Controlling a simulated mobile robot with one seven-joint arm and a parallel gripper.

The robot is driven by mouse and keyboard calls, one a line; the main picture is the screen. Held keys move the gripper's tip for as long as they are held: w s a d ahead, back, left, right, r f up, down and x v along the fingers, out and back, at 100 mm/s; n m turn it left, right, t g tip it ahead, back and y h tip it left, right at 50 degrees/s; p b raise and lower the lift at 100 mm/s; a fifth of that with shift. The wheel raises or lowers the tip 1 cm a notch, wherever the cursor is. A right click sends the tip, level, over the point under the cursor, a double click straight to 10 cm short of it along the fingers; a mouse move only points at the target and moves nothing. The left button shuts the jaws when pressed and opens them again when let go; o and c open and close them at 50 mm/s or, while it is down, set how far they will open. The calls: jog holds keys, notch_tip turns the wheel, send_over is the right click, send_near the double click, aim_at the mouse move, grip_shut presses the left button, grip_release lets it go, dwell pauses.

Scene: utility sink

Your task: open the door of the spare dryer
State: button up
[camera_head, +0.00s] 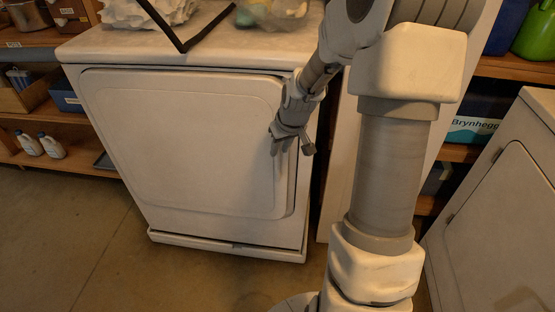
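A white dryer (200,235) stands left of centre, with a large rounded front door (180,140). A dark line runs along the door's top and right edges; I cannot tell whether the door is slightly ajar or closed. My gripper (292,147) is at the door's right edge, around mid-height, with its fingers apart and pointing down. I cannot tell whether a finger touches the door. My arm comes from the right and hides part of the dryer's right side. A second white machine with a door (505,225) stands at the far right; no label shows which is the spare dryer.
A black angled bar (180,45), a crumpled white item (148,12) and a clear bag (272,14) are on the dryer top. Wooden shelves (35,110) with bottles and boxes stand behind on both sides. The floor (75,235) at front left is clear.

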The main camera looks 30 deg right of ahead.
aim_at(279, 151)
jog(key=shift+b+x, duration=0.45)
jog(key=shift+x, duration=1.5)
grip_shut()
